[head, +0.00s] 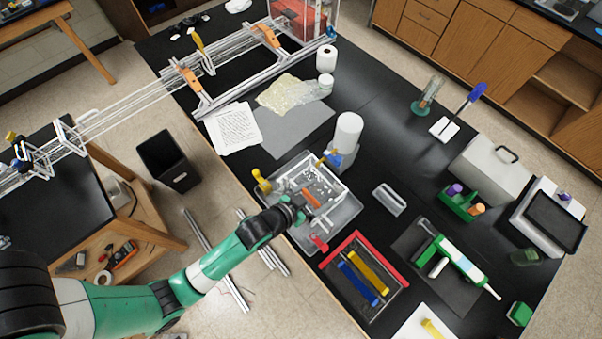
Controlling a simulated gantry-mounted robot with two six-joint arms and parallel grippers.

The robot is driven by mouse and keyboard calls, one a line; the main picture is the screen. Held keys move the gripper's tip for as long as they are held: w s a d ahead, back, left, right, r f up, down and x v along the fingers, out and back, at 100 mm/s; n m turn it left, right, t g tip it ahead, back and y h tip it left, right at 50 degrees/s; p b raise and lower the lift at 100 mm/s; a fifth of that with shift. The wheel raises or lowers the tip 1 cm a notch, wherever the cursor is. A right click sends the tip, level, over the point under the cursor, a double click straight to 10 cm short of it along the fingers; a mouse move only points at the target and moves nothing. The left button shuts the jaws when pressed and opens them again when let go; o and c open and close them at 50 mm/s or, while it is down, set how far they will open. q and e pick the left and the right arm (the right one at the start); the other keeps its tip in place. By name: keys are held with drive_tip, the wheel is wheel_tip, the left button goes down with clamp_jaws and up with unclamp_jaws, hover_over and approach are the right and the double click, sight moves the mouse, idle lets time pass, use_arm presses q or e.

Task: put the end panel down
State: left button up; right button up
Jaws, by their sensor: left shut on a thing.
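My left gripper (297,208) comes in from the lower left and is over the near side of a small silver extrusion frame (334,178). It is shut on a small piece that I take to be the end panel (312,198), with an orange face showing at the fingertips. The fingers and wrist hide much of it, and I cannot tell whether it touches the frame. The frame sits in a grey tray (343,217) on the black bench. My right gripper is not in view.
Yellow clamps (261,180) and a red clamp (319,243) are at the tray's edges. A red-edged bin (403,283) with blue and yellow tools is in front. A white roll (348,128) stands behind. The bench (385,150) right of the roll is clear.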

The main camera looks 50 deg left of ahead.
use_arm(q)
drive_tip(key=w+a+f+b, duration=0.2)
drive_tip(key=a+f+b, duration=0.6)
drive_tip(key=f, duration=0.4)
drive_tip(key=shift+w+a+b, duration=0.2)
drive_tip(key=shift+w+b, duration=0.05)
drive_tip(key=shift+b, duration=0.55)
drive_tip(key=o, duration=1.3)
drive_tip(key=shift+r, duration=0.1)
